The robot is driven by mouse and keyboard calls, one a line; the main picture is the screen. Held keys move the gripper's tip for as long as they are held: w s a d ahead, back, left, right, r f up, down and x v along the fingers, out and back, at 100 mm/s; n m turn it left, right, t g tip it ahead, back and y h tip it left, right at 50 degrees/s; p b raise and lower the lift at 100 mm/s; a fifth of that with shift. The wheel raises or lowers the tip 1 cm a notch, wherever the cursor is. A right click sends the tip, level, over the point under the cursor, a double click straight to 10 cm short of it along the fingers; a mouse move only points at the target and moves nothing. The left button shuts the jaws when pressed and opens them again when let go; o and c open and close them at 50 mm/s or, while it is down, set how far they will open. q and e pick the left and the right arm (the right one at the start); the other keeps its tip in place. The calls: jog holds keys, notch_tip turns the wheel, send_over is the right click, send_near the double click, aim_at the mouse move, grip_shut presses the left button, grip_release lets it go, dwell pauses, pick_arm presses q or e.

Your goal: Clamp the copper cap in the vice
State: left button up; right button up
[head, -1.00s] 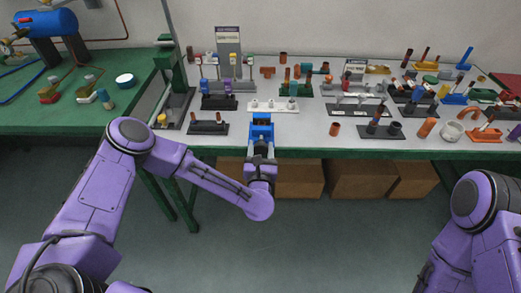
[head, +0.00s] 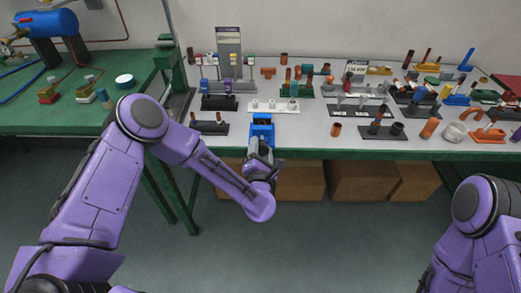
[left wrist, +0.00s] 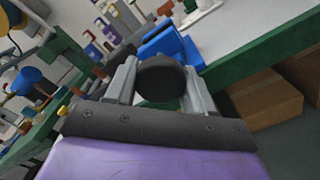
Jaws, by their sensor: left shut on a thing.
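The blue vice (head: 262,126) stands at the front edge of the grey table. It also shows in the left wrist view (left wrist: 172,46), just beyond my fingers. My left gripper (head: 261,152) is right in front of the vice, at the table edge. In the left wrist view, its two grey fingers are shut on a dark round piece (left wrist: 160,79), seen end-on. Its copper colour does not show, so I cannot tell whether it is the copper cap. It looks apart from the vice. A short copper piece (head: 336,130) stands on the table right of the vice. My right gripper is out of view.
A white holder (head: 273,106) stands behind the vice and a dark holder (head: 208,128) to its left. Several racks with copper parts fill the right of the table. A green post (head: 178,75) rises at the left. Cardboard boxes (head: 300,180) sit below.

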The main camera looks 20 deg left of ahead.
pick_arm(q)
jog(key=shift+s+f, duration=0.1)
dwell(0.4)
jog(key=o, duration=1)
jog(key=b+v, duration=0.2)
jog(key=v, duration=0.8)
jog(key=shift+s+b, duration=0.25)
jog(key=shift+b, duration=0.05)
jog(key=shift+d+m, duration=0.1)
jog(key=shift+m, duration=0.3)
